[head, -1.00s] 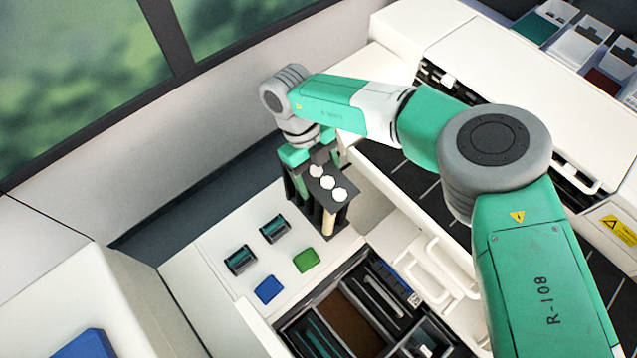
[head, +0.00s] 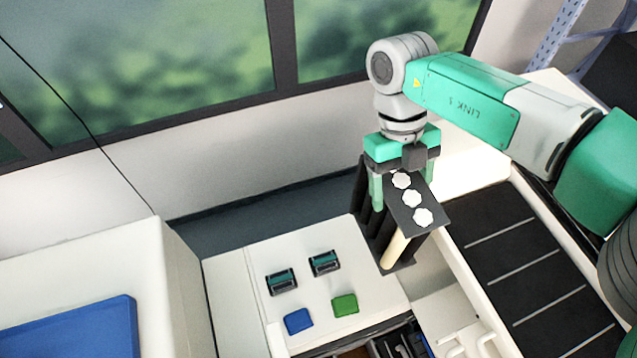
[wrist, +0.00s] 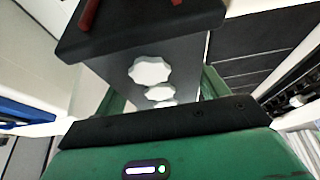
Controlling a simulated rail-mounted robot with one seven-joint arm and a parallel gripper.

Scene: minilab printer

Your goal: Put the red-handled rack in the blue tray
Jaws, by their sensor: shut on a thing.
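My gripper (head: 404,180) is shut on a dark rack (head: 408,200) with a row of three white caps on its top and a pale tube at its side. The rack hangs upright between the green fingers at the far right end of the white counter. In the wrist view the white caps (wrist: 150,70) show between the fingers, and red pieces (wrist: 88,14) show on a black plate at the top; most of the handle is hidden. The blue tray (head: 75,330) lies on a white surface at the lower left, well apart from the rack.
The white counter (head: 235,280) bears two small teal-and-black holders (head: 324,263), a blue pad (head: 299,321) and a green pad (head: 345,305). A dark, white-lined surface (head: 525,255) lies right of the rack. A gap separates the counter from the tray's white block (head: 185,280).

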